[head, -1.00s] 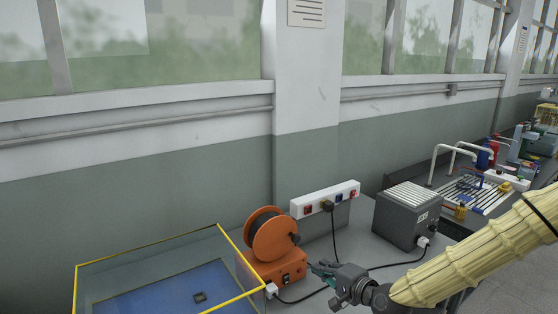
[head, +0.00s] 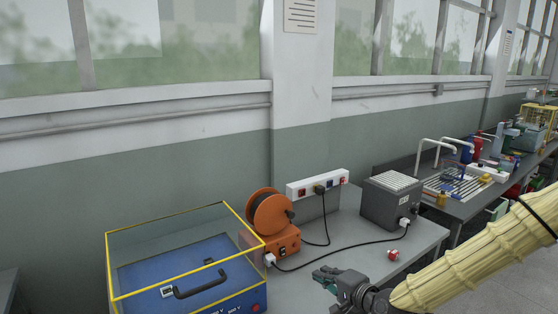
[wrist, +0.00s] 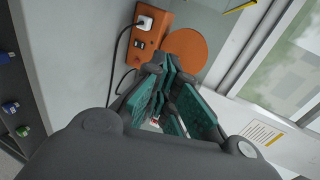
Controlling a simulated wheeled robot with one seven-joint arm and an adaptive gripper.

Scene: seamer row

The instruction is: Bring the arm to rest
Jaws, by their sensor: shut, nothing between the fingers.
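My gripper (head: 322,276) is at the lower middle of the head view, above the bench's front part, with my cream-sleeved arm reaching in from the right. Its green-padded fingers are shut and empty. They also show in the wrist view (wrist: 165,90), where the fingers overlap and partly hide what lies beyond. The orange reel unit (head: 271,215) stands behind and left of the gripper, apart from it in the head view. It also shows beyond the fingers in the wrist view (wrist: 148,42).
A blue machine (head: 235,292) with a clear, yellow-edged cover stands at lower left. A grey box (head: 390,206), a white power strip (head: 305,188) and black cables (head: 345,257) are on the grey bench (head: 345,226). A small red thing (head: 393,254) lies right of the gripper.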

